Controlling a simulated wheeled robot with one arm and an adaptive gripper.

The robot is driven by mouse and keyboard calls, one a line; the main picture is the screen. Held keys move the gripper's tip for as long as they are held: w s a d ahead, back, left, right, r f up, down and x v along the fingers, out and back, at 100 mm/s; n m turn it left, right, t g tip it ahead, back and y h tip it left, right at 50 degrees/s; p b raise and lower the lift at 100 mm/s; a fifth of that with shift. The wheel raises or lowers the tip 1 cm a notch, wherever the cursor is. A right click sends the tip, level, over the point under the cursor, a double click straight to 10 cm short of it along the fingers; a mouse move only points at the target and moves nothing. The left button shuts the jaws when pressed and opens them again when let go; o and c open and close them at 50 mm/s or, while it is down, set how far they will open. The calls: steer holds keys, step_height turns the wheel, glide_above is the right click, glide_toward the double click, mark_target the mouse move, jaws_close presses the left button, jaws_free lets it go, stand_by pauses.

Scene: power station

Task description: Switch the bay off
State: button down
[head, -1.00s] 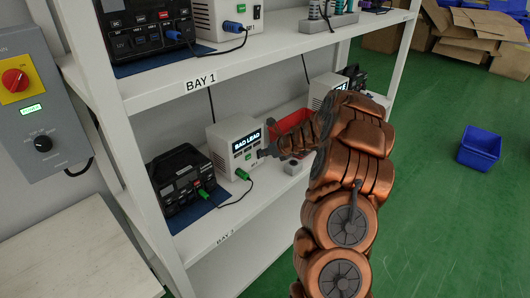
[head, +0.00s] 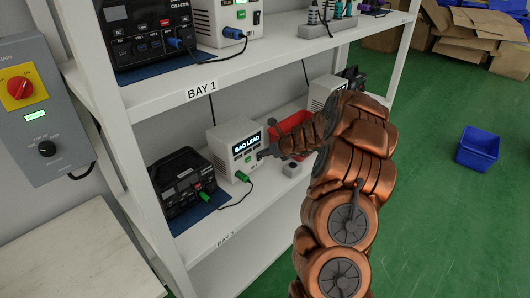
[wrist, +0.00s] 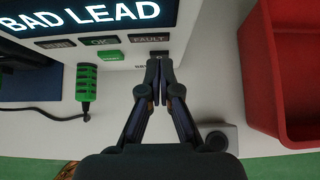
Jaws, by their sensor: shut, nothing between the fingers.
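The white bay unit (head: 224,143) stands on the lower shelf, and its lit display reads "BAD LEAD" in the head view. The display (wrist: 85,12) also fills the upper left of the wrist view. Below it are labels, the middle one green and the right one reading "FAULT" (wrist: 149,38). A green plug (wrist: 86,85) with a black cable is at the unit's front. My gripper (head: 263,153) is shut and empty. Its fingertips (wrist: 157,67) are at the unit's lower right front, by a small dark part that they partly hide. I cannot tell whether they touch it.
A black device (head: 180,180) stands left of the unit. A red bin (head: 291,122) and a small grey block (head: 292,169) are to the right. The upper shelf (head: 165,97), marked BAY 1, overhangs. A grey panel with a red knob (head: 19,88) is at far left.

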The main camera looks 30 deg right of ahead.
steer(key=v, duration=1.2)
steer(key=shift+r, duration=0.35)
steer(key=shift+s, duration=0.1)
